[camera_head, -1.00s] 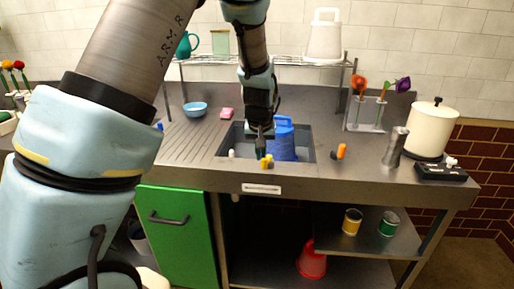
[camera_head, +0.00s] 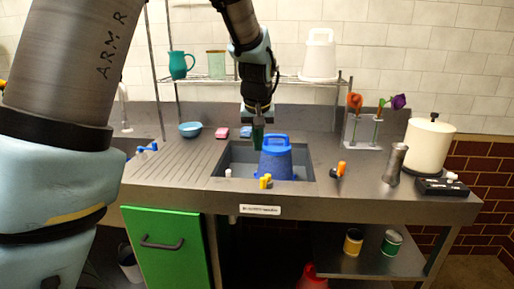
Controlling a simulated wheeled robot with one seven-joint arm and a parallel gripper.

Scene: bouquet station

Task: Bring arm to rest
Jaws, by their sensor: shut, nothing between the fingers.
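My gripper (camera_head: 257,135) hangs from my arm (camera_head: 250,50) above the back part of the sink, pointing down. It is shut and holds nothing. The blue bucket (camera_head: 276,165) with a handle stands upright in the sink (camera_head: 236,160), just right of and below my gripper, apart from it as far as I can see. The wrist hides part of the rack and the wall behind.
A wire rack (camera_head: 285,79) with a teal jug (camera_head: 179,65) and a white container (camera_head: 318,60) stands behind. A flower holder (camera_head: 362,132), a metal cylinder (camera_head: 394,163) and a cream pot (camera_head: 429,145) are at right. The ribbed drainboard (camera_head: 175,165) is bare.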

